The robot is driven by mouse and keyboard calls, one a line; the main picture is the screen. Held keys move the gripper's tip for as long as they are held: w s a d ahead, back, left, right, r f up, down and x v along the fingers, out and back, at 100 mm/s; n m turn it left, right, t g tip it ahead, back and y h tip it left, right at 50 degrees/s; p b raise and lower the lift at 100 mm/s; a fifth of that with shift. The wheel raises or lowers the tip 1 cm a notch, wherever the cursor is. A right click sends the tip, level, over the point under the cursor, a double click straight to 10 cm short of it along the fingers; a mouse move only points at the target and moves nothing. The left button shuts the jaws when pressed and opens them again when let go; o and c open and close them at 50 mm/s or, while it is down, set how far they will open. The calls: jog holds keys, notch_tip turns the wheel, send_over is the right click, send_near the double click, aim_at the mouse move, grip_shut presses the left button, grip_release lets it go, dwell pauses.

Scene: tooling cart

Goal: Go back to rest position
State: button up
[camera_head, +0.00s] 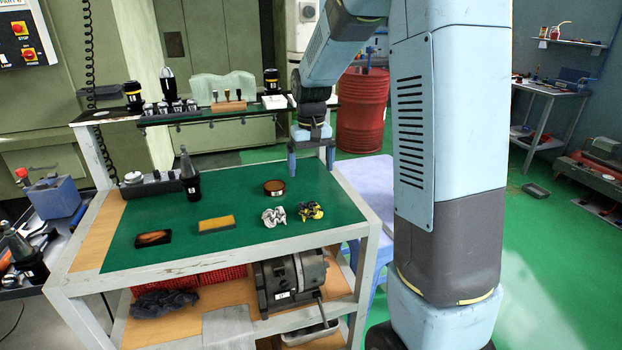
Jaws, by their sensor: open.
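My gripper (311,160) points down over the right rear part of the cart's green top (230,195), with its two fingers apart and nothing between them. I cannot tell exactly how far the fingertips are above the surface. My arm rises from the right foreground, bends at the top and comes down to the gripper. A round dark tin (274,187) lies on the mat to the lower left of the gripper. A crumpled white-grey piece (273,216) and a yellow-black piece (311,210) lie nearer the front.
A yellow block (216,224), a dark tray (153,238) and a black tool holder (190,178) stand on the green top. A raised rear shelf (220,114) carries several tools. A red drum (363,110) stands behind. The green floor (550,260) at right is mostly clear.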

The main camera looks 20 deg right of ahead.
jog(key=s+r+t, duration=0.3)
jog(key=s+r, duration=0.8)
jog(key=s, duration=0.3)
jog(key=s+r+t, duration=0.1)
jog(key=s+t, duration=0.1)
jog(key=s, duration=1.2)
jog(key=shift+d+r+t, duration=0.2)
jog(key=shift+r+t, duration=0.1)
